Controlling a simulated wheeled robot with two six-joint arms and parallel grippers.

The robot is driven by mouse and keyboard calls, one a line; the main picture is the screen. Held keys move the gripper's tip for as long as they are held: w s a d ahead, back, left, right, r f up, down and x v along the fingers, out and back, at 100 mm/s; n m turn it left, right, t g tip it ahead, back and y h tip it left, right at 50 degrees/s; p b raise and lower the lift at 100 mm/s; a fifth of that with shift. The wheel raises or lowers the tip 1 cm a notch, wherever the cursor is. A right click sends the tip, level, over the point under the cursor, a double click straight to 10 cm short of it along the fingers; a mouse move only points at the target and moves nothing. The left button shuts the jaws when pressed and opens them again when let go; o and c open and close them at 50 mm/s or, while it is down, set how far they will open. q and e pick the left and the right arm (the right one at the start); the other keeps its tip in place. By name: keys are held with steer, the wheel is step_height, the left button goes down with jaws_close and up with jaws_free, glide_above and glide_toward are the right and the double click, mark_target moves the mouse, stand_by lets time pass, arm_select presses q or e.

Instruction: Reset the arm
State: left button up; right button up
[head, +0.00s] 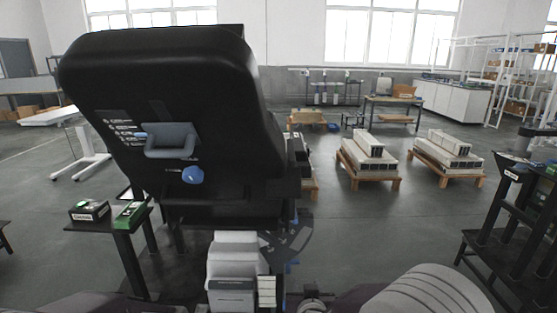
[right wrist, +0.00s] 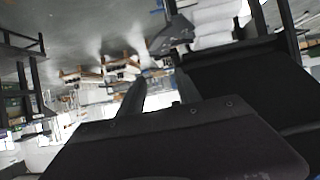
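My left gripper is not visible in the head view. The task names no separate object that I can pick out.
The large black back (head: 225,90), with a grey handle (head: 170,140) and blue knob (head: 193,175), blocks much of the head view. A small dark table (head: 110,222) holds boxes at left. Loaded wooden pallets (head: 367,175) stand beyond. A dark rack (head: 510,215) is at right.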

steer(key=d+r+m+g+p, duration=0.1)
steer(key=d+r+p, duration=0.4)
steer(key=r+p, duration=0.3)
steer(key=d+r+g+p, duration=0.1)
steer(key=d+r+p, duration=0.4)
steer(key=r+p, duration=0.25)
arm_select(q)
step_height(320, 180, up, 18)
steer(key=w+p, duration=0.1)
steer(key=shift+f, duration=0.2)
arm_select(e)
steer(key=s+f+g, duration=0.3)
steer(key=s+g, duration=0.1)
steer(key=s, duration=0.4)
steer(key=s+f+n+g, duration=0.1)
steer(key=s+f+g, duration=0.2)
steer(key=s, duration=0.6)
steer(key=shift+s+d+g+y, duration=0.2)
steer(key=shift+d+g+y, duration=0.1)
steer(key=shift+g, duration=0.8)
